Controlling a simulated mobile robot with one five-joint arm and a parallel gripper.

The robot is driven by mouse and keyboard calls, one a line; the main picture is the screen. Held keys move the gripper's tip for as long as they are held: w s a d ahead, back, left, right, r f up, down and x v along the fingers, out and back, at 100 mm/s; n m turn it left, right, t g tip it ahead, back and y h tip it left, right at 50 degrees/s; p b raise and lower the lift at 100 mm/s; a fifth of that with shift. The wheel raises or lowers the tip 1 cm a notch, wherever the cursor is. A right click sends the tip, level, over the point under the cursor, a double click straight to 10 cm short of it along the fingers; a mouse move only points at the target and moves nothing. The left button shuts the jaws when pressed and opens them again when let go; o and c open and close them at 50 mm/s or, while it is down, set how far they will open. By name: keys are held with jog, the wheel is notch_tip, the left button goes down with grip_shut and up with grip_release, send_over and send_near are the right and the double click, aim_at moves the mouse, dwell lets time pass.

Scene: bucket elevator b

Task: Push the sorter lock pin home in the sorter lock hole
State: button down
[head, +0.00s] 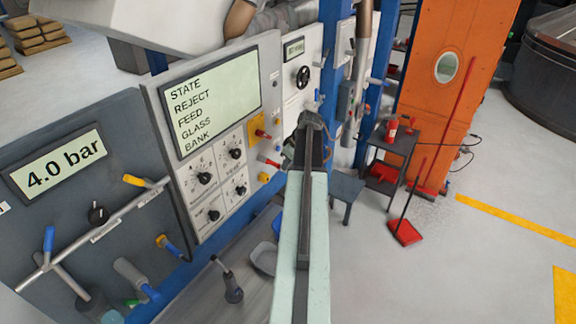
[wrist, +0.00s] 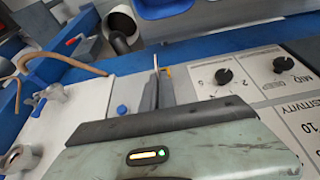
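My arm reaches up the middle of the head view, and my dark gripper (head: 311,118) is at its far end, in front of the white panel with the handwheel. In the wrist view the two grey fingers of my gripper (wrist: 157,90) stand close together with a narrow line between them. A red-handled part on a yellow plate (head: 260,132) and a red-tipped peg (head: 271,163) stick out left of my gripper. I cannot tell which part is the sorter lock pin, and I cannot make out its hole.
A panel with a screen (head: 211,104) and several black knobs is on the left. A gauge panel reading 4.0 bar (head: 60,165) is nearer. A dark cart (head: 390,150), a small stool (head: 346,188) and a red dustpan (head: 405,232) stand right. Open floor lies at lower right.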

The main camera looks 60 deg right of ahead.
jog(key=c, duration=2.1)
grip_release()
jog(key=shift+w, duration=0.15)
jog(key=o, duration=0.5)
jog(key=shift+r, duration=0.1)
jog(key=p+v, duration=0.7)
jog(key=shift+r, duration=0.3)
